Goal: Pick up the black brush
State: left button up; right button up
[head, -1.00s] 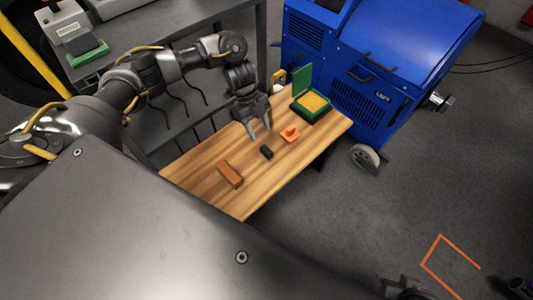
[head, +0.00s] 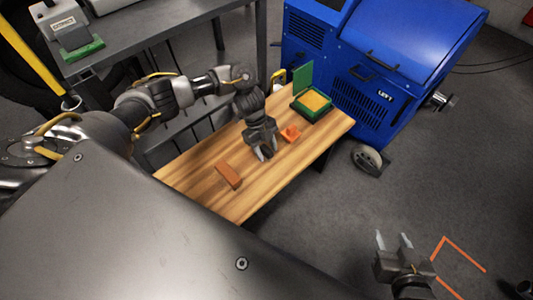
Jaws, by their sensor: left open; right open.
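My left gripper (head: 267,154) points down over the middle of the wooden table (head: 205,185), with its two fingers apart. The small black object seen on the table a second ago, likely the black brush, is now hidden behind or between these fingers. I cannot tell whether the fingers touch it. My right gripper (head: 394,241) is open and empty above the floor at the lower right, away from the table.
An orange piece (head: 290,134) lies close beside my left gripper. A reddish-brown block (head: 229,176) lies nearer the front. A green case (head: 312,102) with a yellow inside stands open at the far end. A blue machine (head: 370,75) stands behind the table.

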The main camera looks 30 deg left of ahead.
aim_at(269, 150)
pick_arm(q)
jog(key=shift+f, duration=0.15)
grip_shut()
pick_arm(e)
jog(key=shift+a+r, duration=0.1)
pick_arm(q)
jog(key=shift+r, duration=0.3)
notch_tip(269, 150, up, 3)
jog(key=shift+w+r+p, duration=0.1)
jog(key=shift+p, duration=0.6)
pick_arm(e)
jog(key=s+d+f+m+g+h, duration=0.1)
jog(key=s+d+f+g+h, duration=0.2)
jog(key=s+d+f+g, duration=0.25)
pick_arm(q)
jog(key=w+a+r, duration=0.5)
jog(key=w+r, duration=0.4)
jog(key=w, duration=0.3)
jog(key=shift+w+r, duration=0.15)
jog(key=shift+w, duration=0.25)
pick_arm(e)
jog(key=shift+w+a+r+t+y, duration=0.8)
jog(key=shift+w+a+r+t, duration=0.65)
jog(key=shift+w+t, duration=0.25)
